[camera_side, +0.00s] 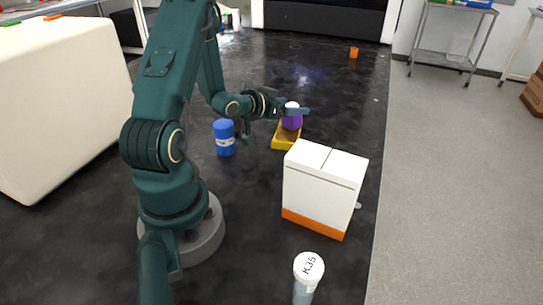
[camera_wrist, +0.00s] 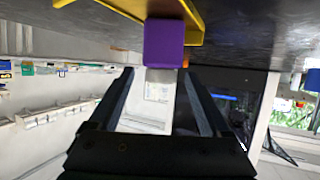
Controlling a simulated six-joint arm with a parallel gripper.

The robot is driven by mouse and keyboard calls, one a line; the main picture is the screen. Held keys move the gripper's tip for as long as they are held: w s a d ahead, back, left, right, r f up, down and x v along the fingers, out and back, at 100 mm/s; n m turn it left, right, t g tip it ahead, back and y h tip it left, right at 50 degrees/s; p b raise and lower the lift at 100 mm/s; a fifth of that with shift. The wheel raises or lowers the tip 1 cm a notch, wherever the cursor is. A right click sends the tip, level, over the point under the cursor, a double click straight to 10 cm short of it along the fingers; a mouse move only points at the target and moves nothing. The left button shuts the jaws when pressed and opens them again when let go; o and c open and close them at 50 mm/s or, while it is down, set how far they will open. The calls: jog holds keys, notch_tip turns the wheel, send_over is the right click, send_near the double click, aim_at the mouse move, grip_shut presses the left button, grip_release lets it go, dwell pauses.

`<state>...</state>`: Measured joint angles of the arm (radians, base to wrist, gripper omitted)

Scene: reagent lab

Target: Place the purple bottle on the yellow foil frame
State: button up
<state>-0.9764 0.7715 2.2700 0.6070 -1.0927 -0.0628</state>
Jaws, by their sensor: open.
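The purple bottle (camera_side: 291,122) has a white cap and stands upright on the yellow foil frame (camera_side: 284,144) in the side view. In the wrist view, which appears upside down, the purple bottle (camera_wrist: 165,43) is at top centre with its cap downward in the picture, and the yellow foil frame (camera_wrist: 140,10) runs around its base. My gripper (camera_side: 283,112) is at the height of the bottle's upper part, and one finger partly hides it. The wrist view shows my gripper (camera_wrist: 158,75) open, its fingers spread to either side of the cap with gaps.
A blue bottle (camera_side: 224,138) stands left of the frame. A white box with an orange base (camera_side: 322,190) stands in front and to the right. A white-capped bottle (camera_side: 308,268) is nearest the camera. An orange item (camera_side: 353,52) lies far back. The dark table is clear behind the frame.

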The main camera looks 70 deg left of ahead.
aim_at(292, 106)
jog(key=shift+v, duration=1.65)
